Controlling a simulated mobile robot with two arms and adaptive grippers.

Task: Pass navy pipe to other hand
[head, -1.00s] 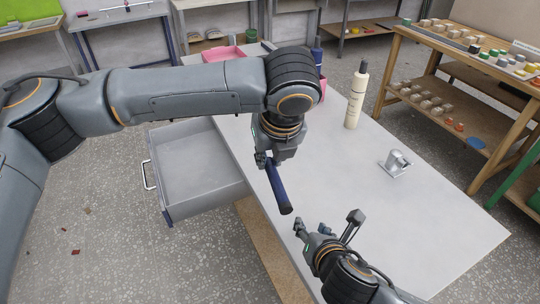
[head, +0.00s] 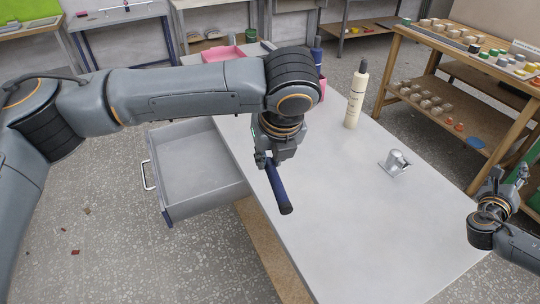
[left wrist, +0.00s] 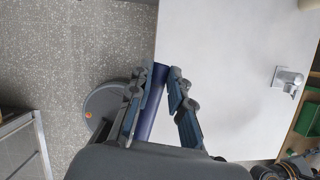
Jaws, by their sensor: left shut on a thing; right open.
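The navy pipe (head: 279,188) hangs tilted from my left gripper (head: 269,160), over the left edge of the table in the head view. My left gripper is shut on its upper end; the pipe's lower end is free. In the left wrist view the pipe (left wrist: 153,100) lies between the fingers of that gripper (left wrist: 160,90). My right gripper (head: 506,182) is open and empty at the far right of the head view, beyond the table's right edge and well apart from the pipe.
The grey table (head: 350,230) has a clear front half. A cream bottle (head: 355,100) and a silver metal fitting (head: 396,163) stand on it. A pink bin (head: 222,54) is at the back. An open drawer (head: 200,190) juts out left. A wooden shelf (head: 470,100) stands right.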

